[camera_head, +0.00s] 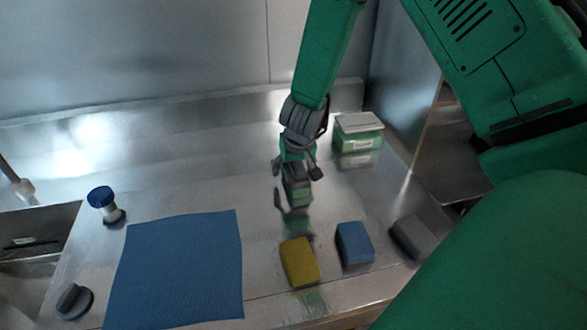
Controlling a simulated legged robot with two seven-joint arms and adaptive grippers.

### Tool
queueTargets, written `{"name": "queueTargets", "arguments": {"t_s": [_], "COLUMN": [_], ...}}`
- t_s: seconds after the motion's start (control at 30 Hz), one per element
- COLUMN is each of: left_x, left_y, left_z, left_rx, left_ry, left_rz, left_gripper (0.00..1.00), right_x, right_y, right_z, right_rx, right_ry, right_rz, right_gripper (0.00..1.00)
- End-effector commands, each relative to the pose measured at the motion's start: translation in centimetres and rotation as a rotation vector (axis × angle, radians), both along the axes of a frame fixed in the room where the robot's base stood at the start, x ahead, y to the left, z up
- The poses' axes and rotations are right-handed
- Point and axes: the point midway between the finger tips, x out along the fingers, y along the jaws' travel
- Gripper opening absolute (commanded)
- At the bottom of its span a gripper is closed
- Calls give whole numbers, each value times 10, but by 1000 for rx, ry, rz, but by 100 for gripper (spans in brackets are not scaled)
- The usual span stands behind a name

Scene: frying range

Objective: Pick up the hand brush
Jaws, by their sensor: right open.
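No item is plainly a hand brush. A small dark grey piece with a raised grip (73,301) sits at the lower left of the steel counter and could be it, but I cannot tell for sure. A grey block (410,237) lies at the right, partly beside my green arm. My right gripper (293,198) is open and empty, pointing down above the counter, behind the yellow sponge (299,261) and far to the right of the dark grey piece. My left gripper is out of view.
A blue cloth (180,268) lies flat at the left centre. A blue-capped container (104,204) stands behind it. A blue sponge (354,245) lies right of the yellow one. A green box with a pale lid (358,137) stands behind. A sink (30,240) is at far left.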

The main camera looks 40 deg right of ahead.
Motion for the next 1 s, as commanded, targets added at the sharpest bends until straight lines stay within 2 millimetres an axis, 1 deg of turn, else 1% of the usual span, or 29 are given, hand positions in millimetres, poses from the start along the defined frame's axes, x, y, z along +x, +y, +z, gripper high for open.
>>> {"name": "queueTargets", "arguments": {"t_s": [0.23,0.27,0.3,0.37,0.4,0.43,0.47,0.5,0.7,0.8,0.87,1.0], "left_x": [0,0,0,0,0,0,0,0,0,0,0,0], "left_y": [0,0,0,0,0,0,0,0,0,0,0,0], "left_z": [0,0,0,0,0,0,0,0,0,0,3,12], "left_rx": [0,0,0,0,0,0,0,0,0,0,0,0], "left_ry": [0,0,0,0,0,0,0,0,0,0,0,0], "left_rz": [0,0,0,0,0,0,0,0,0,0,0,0], "left_gripper": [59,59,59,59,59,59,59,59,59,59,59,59], "right_x": [0,0,0,0,0,0,0,0,0,1,1,1], "right_y": [-2,-2,-2,-2,-2,-2,-2,-2,-2,-1,-2,-1], "right_z": [-1,-1,-1,-1,-1,-1,-1,-1,0,5,16,47], "right_rx": [1,1,1,1,1,1,1,2,1,1,-2,-5], "right_ry": [-1,-1,-1,-1,-1,-1,-1,-1,0,-2,-3,-5], "right_rz": [-1,-1,-1,-1,-1,-1,-1,-1,-2,-1,1,3], "right_gripper": [66,62,48,27,13,9,9,4,3,3,3,3]}}
